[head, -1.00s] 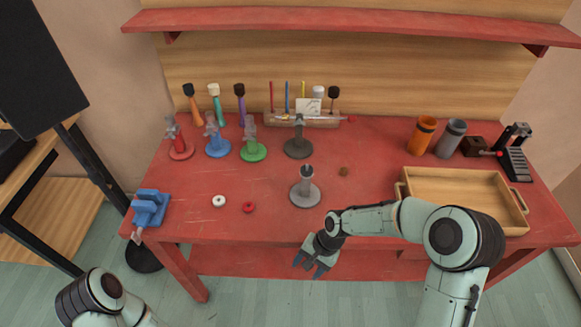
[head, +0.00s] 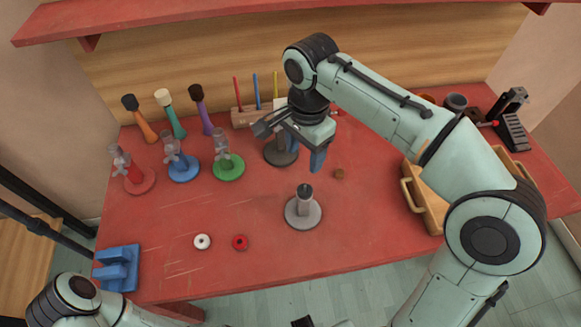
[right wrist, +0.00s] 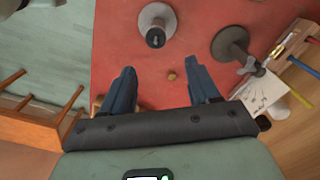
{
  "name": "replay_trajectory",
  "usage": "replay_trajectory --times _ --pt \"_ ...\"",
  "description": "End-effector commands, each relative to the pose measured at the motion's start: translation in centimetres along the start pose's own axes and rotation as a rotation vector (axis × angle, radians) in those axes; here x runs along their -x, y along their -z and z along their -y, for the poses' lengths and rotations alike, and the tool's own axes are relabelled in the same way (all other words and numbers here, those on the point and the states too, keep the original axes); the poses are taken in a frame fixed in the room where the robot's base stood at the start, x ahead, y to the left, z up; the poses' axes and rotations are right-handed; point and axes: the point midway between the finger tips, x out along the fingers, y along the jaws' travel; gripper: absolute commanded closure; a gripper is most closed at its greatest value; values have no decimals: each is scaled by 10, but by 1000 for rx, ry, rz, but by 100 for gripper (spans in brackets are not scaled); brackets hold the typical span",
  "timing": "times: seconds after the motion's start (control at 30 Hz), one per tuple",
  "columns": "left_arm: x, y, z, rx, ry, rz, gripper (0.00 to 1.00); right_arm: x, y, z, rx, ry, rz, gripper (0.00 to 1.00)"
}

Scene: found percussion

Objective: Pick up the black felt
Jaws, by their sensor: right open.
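No loose black ring lies in the open. A dark piece (head: 305,190) tops the short post of the light grey stand (head: 303,222) at the front middle; it may be the black felt, but I cannot tell. It also shows in the right wrist view (right wrist: 155,38). A white ring (head: 202,241) and a red ring (head: 240,242) lie at the front left. My right gripper (head: 305,154) is open and empty above the table, behind the grey stand. Its blue fingers (right wrist: 162,68) point down, with a small brown piece (head: 339,174) below. My left gripper is out of view.
Red, blue (head: 184,170) and green (head: 229,168) stands are at the left, with mallets (head: 170,115) behind. A dark grey stand (head: 281,155) is partly hidden by my gripper. A wooden tray (head: 412,195) and a pedal (head: 513,132) are at the right. A blue block (head: 117,270) is front left.

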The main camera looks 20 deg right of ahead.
Motion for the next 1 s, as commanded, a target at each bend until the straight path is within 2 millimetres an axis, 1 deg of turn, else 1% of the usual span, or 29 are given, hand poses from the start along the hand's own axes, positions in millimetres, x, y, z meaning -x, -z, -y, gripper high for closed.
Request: replay_trajectory --times 0.03,0.1,0.17,0.3,0.4,0.5,0.67,0.77,0.9,1.0 --pt "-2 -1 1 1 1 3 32 3 0 -3 -10 0 -7 39" --pt "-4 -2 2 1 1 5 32 -2 0 -4 -16 -4 -10 39" --pt "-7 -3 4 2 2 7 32 -12 0 -5 -18 -5 -10 39" --pt "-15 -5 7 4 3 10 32 -41 1 -5 -17 -8 -8 39" --pt "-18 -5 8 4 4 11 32 -59 1 -4 -16 -6 -8 39" --pt "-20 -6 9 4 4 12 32 -70 1 -4 -16 -4 -7 39" --pt "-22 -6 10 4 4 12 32 -80 1 -3 -15 -4 -7 39" --pt "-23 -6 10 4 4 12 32 -92 3 -1 -16 -6 -6 39" --pt "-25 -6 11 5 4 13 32 -114 5 2 -14 -6 -5 39" --pt "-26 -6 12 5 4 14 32 -124 5 2 -15 -3 -7 39"
